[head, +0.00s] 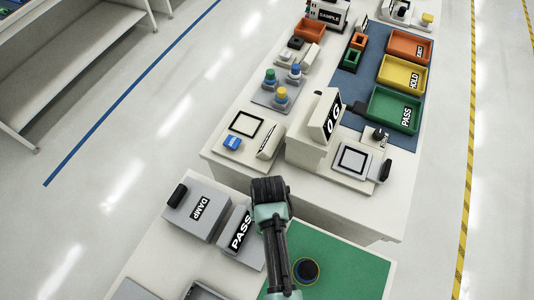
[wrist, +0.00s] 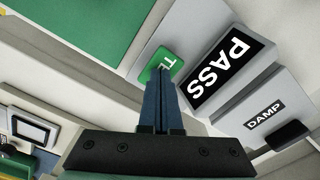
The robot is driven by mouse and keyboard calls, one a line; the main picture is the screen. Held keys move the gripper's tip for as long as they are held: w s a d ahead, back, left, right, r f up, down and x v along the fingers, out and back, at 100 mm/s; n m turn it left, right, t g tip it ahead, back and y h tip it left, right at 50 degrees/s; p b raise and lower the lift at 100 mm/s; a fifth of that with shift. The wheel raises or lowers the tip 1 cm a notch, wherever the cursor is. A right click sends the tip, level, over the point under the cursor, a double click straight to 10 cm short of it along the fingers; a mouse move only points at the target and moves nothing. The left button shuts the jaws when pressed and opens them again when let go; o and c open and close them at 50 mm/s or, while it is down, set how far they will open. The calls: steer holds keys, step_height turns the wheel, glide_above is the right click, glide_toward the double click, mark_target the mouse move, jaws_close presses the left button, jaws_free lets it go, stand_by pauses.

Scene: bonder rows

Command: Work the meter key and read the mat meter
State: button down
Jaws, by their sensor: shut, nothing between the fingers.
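The mat meter is a grey box whose black display reads PASS in white; it shows in the head view (head: 241,233) and in the wrist view (wrist: 226,70). A green key (wrist: 160,62) with white lettering, partly hidden, is beside the display in the wrist view. My gripper (wrist: 162,76) is shut and empty, its fingertips over the lower edge of the green key. I cannot tell whether they touch it. In the head view my arm covers the key and the fingers.
A grey box labelled DAMP (head: 197,213) with a black handle stands left of the meter. A green mat (head: 335,268) with a dark round item (head: 306,271) lies to the right. A scale display (head: 332,115) and trays stand on the bench behind.

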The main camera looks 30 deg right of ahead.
step_height(320, 180, up, 5)
steer(key=p, duration=0.4)
steer(key=shift+p, duration=0.3)
steer(key=shift+f, duration=0.1)
step_height(320, 180, up, 13)
steer(key=b, duration=0.1)
steer(key=shift+b, duration=0.35)
stand_by(0.6)
